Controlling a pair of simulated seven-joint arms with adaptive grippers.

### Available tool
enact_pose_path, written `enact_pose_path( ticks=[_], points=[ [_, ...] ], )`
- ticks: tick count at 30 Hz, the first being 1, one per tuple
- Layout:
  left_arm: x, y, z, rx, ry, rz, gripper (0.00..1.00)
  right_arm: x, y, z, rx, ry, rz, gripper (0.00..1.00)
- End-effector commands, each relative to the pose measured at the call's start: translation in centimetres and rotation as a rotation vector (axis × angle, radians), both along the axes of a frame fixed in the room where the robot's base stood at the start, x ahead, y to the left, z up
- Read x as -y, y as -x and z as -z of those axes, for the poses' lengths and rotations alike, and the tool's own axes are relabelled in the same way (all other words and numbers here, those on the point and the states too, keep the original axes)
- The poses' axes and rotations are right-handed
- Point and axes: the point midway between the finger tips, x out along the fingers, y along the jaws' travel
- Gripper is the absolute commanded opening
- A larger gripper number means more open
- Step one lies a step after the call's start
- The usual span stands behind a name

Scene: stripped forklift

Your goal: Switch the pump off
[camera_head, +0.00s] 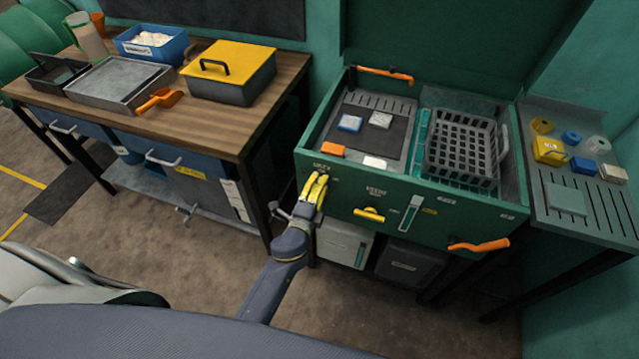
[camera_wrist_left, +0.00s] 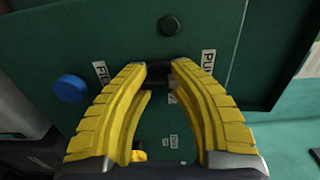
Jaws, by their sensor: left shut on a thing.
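The green washer cabinet's front panel (camera_head: 340,195) carries small white labels. My left gripper (camera_head: 318,178), with yellow fingers, is at the upper left of this panel. In the left wrist view, its fingertips (camera_wrist_left: 158,72) close around a small black part (camera_wrist_left: 158,74) on the panel, which looks like a switch. A label starting "PU" (camera_wrist_left: 208,60) is just right of the tips, partly covered. The fingers hide most of the black part, so its setting cannot be told. My right gripper is not in view.
A blue knob (camera_wrist_left: 70,88) and a dark round knob (camera_wrist_left: 168,25) are near the fingers. A yellow handle (camera_head: 368,214) and an orange handle (camera_head: 478,245) stick out of the panel. The wooden bench (camera_head: 215,118) stands left, a side shelf (camera_head: 600,228) right.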

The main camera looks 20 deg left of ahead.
Motion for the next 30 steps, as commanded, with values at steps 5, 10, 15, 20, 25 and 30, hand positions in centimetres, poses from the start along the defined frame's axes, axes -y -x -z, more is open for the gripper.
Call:
enact_pose_path(
  ticks=[5,10,15,20,25,30],
  points=[
    [0.6,0.1,0.1,-0.001,0.007,0.011,0.30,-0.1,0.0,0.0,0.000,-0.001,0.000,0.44],
    [0.4,0.0,0.0,0.000,0.004,0.007,0.50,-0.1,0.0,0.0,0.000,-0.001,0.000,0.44],
    [0.3,0.0,0.0,0.000,0.002,0.005,0.60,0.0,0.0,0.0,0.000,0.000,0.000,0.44],
    [0.2,0.0,0.0,0.000,0.001,0.003,0.60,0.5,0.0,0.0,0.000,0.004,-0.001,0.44],
    [0.1,1.0,0.1,-0.001,0.002,0.003,0.60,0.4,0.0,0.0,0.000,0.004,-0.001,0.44],
    [0.0,3.4,0.1,-0.002,0.002,0.002,0.60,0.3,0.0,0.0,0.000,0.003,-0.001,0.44]
  ],
)
